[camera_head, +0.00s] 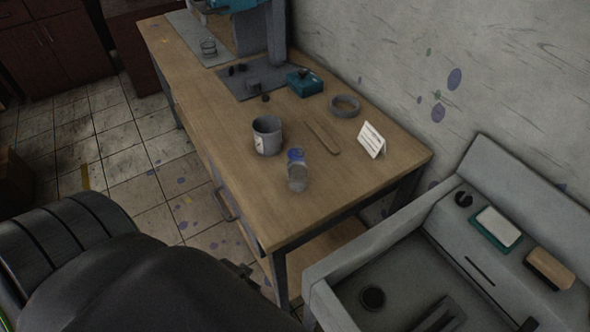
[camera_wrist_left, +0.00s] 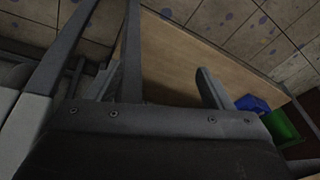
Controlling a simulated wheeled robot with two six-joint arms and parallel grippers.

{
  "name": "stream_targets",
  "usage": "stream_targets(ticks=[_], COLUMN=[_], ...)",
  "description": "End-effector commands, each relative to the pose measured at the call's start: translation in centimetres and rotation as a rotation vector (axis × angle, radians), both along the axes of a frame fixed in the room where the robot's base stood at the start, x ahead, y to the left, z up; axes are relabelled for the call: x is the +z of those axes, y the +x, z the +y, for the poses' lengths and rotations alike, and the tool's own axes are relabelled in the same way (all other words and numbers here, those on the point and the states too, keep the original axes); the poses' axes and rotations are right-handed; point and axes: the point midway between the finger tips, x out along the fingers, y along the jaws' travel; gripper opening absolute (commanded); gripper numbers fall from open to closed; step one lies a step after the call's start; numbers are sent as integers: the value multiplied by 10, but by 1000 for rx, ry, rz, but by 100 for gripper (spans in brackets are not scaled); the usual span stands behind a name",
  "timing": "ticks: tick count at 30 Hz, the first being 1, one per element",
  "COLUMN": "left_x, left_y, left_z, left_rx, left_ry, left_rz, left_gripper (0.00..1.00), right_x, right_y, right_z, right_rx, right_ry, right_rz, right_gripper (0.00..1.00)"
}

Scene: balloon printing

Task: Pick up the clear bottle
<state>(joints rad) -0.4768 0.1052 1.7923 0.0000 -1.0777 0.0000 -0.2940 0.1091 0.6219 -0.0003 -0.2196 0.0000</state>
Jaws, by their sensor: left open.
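The clear bottle (camera_head: 298,178) is on the wooden table near its front edge. It has a blue part at its upper end and a greyish see-through body. Whether it stands or lies I cannot tell for sure. My left arm fills the lower left of the head view, low and in front of the table, apart from the bottle. In the left wrist view my left gripper (camera_wrist_left: 158,88) is open, with its two fingers spread and nothing between them. The bottle does not show in that view. My right gripper is not in view.
Behind are a wooden stick (camera_head: 323,137), a grey ring (camera_head: 345,106), a white card (camera_head: 372,140) and a teal box (camera_head: 304,83). A grey sink (camera_head: 400,270) is at the right. A table leg (camera_head: 280,280) stands below.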

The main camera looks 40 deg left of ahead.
Motion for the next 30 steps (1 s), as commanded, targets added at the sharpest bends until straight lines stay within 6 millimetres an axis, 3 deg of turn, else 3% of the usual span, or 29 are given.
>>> stream_targets(ticks=[1,6,14,17,30], left_x=[23,86,158,188,221], left_y=[4,6,-1,9,95], left_z=[0,-5,-10,-7,15], left_rx=[-2,-3,-11,-43,-186], left_ry=[5,12,23,34,-39], left_rz=[-16,-40,-84,-177,-642], left_gripper=[74,74,74,74,74], right_x=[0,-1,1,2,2], right_y=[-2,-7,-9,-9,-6], right_z=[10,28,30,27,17], right_rx=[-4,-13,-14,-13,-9], right_ry=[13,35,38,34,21], right_rz=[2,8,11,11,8], right_gripper=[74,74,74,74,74])
